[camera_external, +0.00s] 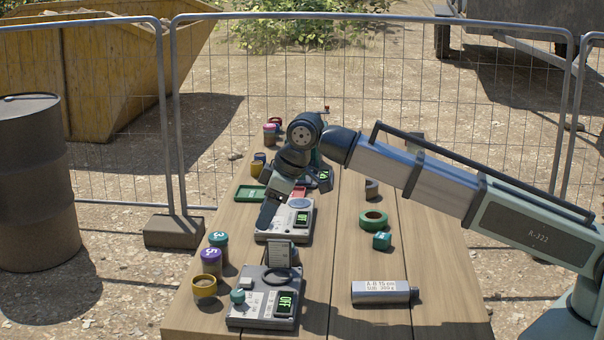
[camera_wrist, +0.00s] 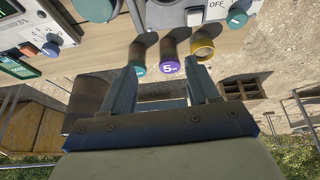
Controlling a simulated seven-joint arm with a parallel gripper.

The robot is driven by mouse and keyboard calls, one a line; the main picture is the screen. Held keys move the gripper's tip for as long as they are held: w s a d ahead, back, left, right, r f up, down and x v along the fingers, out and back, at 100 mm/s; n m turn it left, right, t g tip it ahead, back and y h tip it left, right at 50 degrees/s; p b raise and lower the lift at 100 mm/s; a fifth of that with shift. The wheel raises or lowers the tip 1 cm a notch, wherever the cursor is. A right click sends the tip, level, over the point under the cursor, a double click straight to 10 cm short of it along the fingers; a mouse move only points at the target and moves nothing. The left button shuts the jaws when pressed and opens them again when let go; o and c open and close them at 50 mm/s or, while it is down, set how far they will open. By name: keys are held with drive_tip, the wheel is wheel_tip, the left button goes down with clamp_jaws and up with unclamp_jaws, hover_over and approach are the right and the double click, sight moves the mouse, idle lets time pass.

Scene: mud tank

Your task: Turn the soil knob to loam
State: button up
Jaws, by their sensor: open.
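My gripper (camera_external: 267,214) is open and empty, pointing down over the left part of the middle grey control box (camera_external: 303,233). In the wrist view its two fingers (camera_wrist: 160,72) stand well apart. A near grey control box (camera_external: 258,315) has a teal knob (camera_external: 237,296) and a display reading OFF. That teal knob also shows in the wrist view (camera_wrist: 237,18), at the upper right. Another control box at the wrist view's left has a blue-grey knob (camera_wrist: 50,49) with small marks around it. I cannot read a soil or loam label, nor tell which knob is the soil knob.
A green-lidded cup (camera_external: 218,244), a purple-lidded cup (camera_external: 211,260) and a yellow-banded cup (camera_external: 205,287) line the table's left edge. Green tape (camera_external: 373,220), a teal cube (camera_external: 382,240) and a grey cylinder (camera_external: 384,292) lie right. The front middle is clear.

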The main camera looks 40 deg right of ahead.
drive_tip(key=s+a+r+n+g+y, duration=0.1)
drive_tip(key=s+a+r+n, duration=0.1)
drive_tip(key=s+a, duration=0.65)
approach(240, 287)
drive_tip(key=x, duration=0.8)
drive_tip(key=shift+f, duration=0.1)
drive_tip(key=c, duration=1)
